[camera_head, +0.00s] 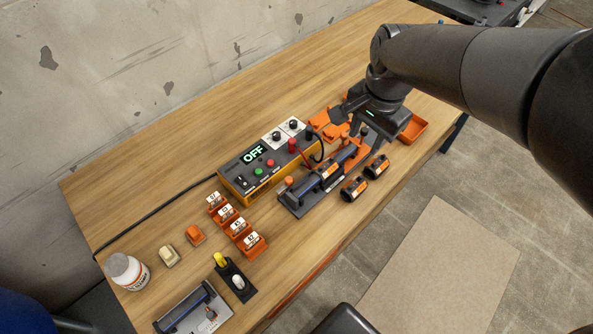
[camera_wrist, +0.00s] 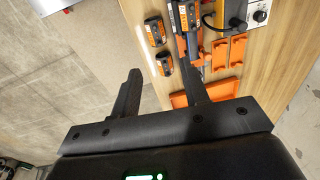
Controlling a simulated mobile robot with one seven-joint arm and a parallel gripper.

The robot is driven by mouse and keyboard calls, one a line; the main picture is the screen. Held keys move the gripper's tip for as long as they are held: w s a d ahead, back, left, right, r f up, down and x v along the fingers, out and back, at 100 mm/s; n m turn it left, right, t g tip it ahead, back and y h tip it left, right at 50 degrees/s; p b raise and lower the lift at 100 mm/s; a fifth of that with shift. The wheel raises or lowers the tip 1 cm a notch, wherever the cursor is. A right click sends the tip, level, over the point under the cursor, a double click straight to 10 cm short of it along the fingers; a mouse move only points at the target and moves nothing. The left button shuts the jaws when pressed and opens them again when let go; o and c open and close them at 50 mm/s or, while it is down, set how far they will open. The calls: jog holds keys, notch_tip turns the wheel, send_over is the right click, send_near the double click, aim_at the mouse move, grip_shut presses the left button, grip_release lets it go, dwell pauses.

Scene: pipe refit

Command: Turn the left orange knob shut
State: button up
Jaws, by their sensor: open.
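The left orange knob (camera_head: 289,181) stands at the left end of a dark pipe fixture (camera_head: 298,205) on the wooden table in the head view. A dark pipe section with an orange label (camera_head: 330,172) lies along the fixture. My gripper (camera_head: 354,128) is open and empty above the fixture's right end, well to the right of the left knob. It partly hides that end, where another orange knob (camera_head: 364,131) shows. In the wrist view my gripper's two fingers (camera_wrist: 158,65) are spread apart. Part of the fixture (camera_wrist: 184,20) shows at the top there; I cannot make out the left knob.
A yellow control box (camera_head: 264,184) reading OFF stands behind the fixture. Two dark cylinders with orange labels (camera_head: 354,188) lie in front. Orange labelled holders (camera_head: 238,228) stand to the left. An orange tray (camera_head: 412,128) is at the right near the table edge.

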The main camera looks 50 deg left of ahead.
jog(key=h, duration=0.1)
send_over(289, 179)
notch_tip(289, 179, down, 7)
jog(key=shift+g, duration=0.3)
notch_tip(289, 179, down, 11)
jog(key=shift+r, duration=0.1)
jog(key=shift+c, duration=0.2)
grip_shut()
